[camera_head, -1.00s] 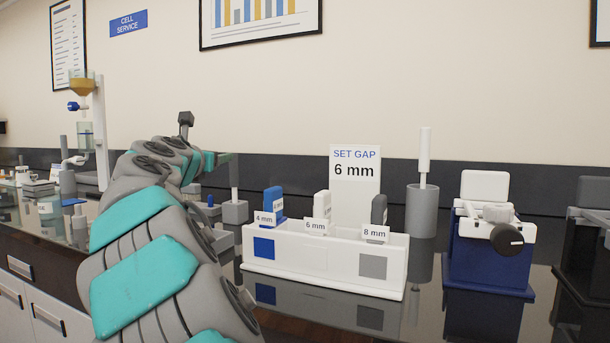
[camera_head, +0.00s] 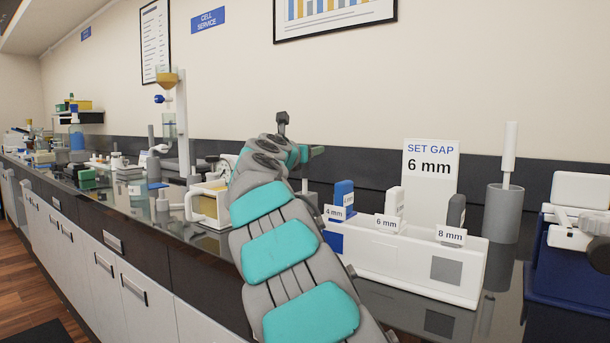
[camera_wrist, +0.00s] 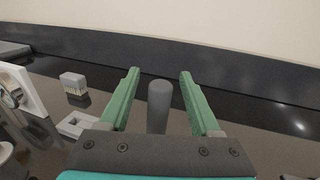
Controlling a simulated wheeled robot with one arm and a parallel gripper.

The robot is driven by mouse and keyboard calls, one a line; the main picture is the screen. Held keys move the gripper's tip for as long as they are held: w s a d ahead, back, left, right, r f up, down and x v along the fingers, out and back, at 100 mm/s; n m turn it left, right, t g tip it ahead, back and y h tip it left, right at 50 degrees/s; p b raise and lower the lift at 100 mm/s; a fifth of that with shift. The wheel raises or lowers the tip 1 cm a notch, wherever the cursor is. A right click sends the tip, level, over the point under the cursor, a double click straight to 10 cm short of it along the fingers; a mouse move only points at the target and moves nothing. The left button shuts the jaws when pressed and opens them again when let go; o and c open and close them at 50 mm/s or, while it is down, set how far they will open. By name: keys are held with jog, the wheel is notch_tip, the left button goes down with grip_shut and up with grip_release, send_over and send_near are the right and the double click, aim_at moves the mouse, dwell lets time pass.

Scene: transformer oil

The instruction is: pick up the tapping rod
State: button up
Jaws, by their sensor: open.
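A grey upright rod with a rounded top (camera_wrist: 159,102), which looks like the tapping rod, stands between my fingers in the wrist view. My gripper (camera_wrist: 160,72) is open, with one green finger on each side of the rod and a visible gap on both sides. The rod's lower end is hidden behind the gripper body. In the head view, my gripper (camera_head: 314,151) is above the bench, left of the white gauge holder; a thin upright rod (camera_head: 305,184) shows below it, partly hidden by my arm.
The white gauge holder (camera_head: 405,262) with 4, 6 and 8 mm gauges stands right of my arm. Behind it are a "SET GAP 6 mm" sign (camera_head: 431,180) and a grey cylinder (camera_head: 503,214) holding a white rod. A blue device (camera_head: 560,265) stands farther right. A dark wall strip backs the bench.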

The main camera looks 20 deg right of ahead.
jog(key=shift+w+d, duration=0.45)
jog(key=shift+c, duration=0.2)
grip_shut()
dwell(0.9)
